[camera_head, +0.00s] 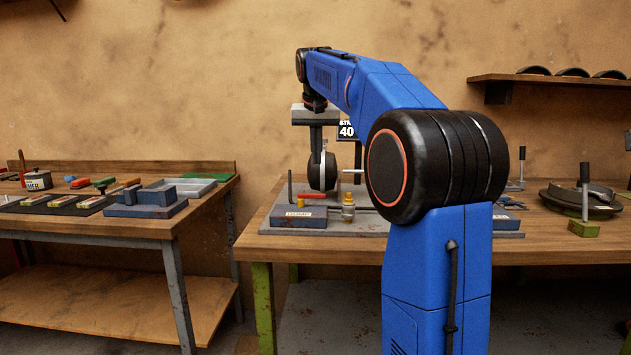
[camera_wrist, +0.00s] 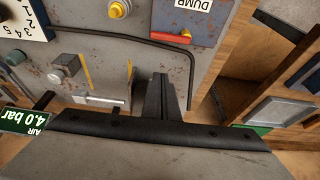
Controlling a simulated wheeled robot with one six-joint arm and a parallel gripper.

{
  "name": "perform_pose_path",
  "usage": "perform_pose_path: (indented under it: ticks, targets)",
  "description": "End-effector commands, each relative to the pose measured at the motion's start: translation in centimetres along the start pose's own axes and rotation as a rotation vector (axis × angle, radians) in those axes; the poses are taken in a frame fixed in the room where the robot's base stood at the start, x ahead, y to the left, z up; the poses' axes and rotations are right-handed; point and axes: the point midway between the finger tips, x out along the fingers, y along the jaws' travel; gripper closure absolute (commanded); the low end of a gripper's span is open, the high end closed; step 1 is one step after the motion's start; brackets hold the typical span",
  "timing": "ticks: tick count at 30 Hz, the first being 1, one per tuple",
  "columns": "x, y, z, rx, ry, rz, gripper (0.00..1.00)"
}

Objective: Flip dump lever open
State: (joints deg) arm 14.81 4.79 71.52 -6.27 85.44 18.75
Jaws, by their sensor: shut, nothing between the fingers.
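In the head view the red lever (camera_head: 312,195) lies along the top of a small blue-grey block (camera_head: 290,219) on the right bench. My gripper (camera_wrist: 161,80) is shut and empty, its fingers below the lever in the wrist picture and apart from it. In the head view my gripper (camera_head: 317,146) hangs down above the block area; its fingertips are hard to tell from the round gauge behind.
A black bent tube (camera_wrist: 192,75) runs between lever and fingers in the wrist view. A brass fitting (camera_head: 348,206) and a round gauge (camera_head: 323,170) stand close to the lever.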

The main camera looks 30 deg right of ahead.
Motion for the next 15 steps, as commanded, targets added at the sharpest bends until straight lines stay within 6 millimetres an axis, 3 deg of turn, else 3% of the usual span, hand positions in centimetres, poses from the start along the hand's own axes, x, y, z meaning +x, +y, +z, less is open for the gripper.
perform_pose_path:
  ticks: [5, 15]
  targets:
    - [1.6, 0.0, 0.0, 0.000, -0.002, 0.001, 1.00]
    - [7.4, 0.0, 0.1, -0.001, -0.003, 0.001, 1.00]
